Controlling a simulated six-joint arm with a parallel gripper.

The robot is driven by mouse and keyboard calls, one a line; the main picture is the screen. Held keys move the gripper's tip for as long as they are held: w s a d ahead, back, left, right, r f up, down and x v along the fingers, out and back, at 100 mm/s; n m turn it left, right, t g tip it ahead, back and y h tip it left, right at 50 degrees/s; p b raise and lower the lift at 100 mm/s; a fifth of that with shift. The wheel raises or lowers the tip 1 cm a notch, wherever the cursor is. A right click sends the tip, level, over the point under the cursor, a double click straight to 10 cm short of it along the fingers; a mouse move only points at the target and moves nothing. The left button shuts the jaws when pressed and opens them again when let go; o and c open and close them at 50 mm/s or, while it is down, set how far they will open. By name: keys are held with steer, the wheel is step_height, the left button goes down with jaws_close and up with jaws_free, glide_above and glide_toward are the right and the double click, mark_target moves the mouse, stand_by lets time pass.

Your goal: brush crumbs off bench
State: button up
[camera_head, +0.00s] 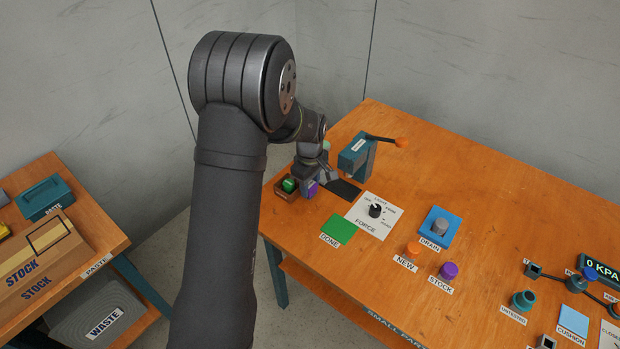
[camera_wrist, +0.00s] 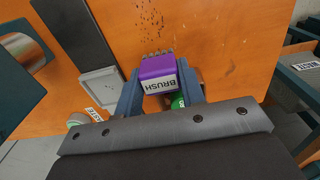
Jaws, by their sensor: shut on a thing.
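My gripper (camera_wrist: 160,88) is shut on a purple brush (camera_wrist: 158,68) marked BRUSH, with one blue-grey finger on each side of it. Grey bristle tufts show at its far edge, close to the bench top. Dark crumbs (camera_wrist: 150,20) lie scattered on the orange bench (camera_wrist: 235,35) ahead of the bristles. In the head view my gripper (camera_head: 307,178) is low over the bench's far left corner, and part of the purple brush (camera_head: 312,188) shows. The crumbs cannot be made out there. Whether the bristles touch the bench is unclear.
A small wooden box (camera_head: 283,193) with a green item (camera_head: 289,185) sits beside the brush. A teal press (camera_head: 356,155) with an orange-knobbed lever stands close right. The FORCE dial panel (camera_head: 372,214) and green DONE pad (camera_head: 338,229) are nearer. A side table (camera_head: 95,220) stands left across a gap.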

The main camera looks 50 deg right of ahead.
steer(key=shift+f, duration=1.15)
steer(key=shift+s, duration=0.95)
steer(key=shift+c, duration=0.5)
steer(key=shift+s, duration=2.85)
steer(key=shift+c, duration=0.3)
steer(key=shift+w, duration=3.9)
steer(key=shift+s+r, duration=0.15)
steer(key=shift+r, duration=4)
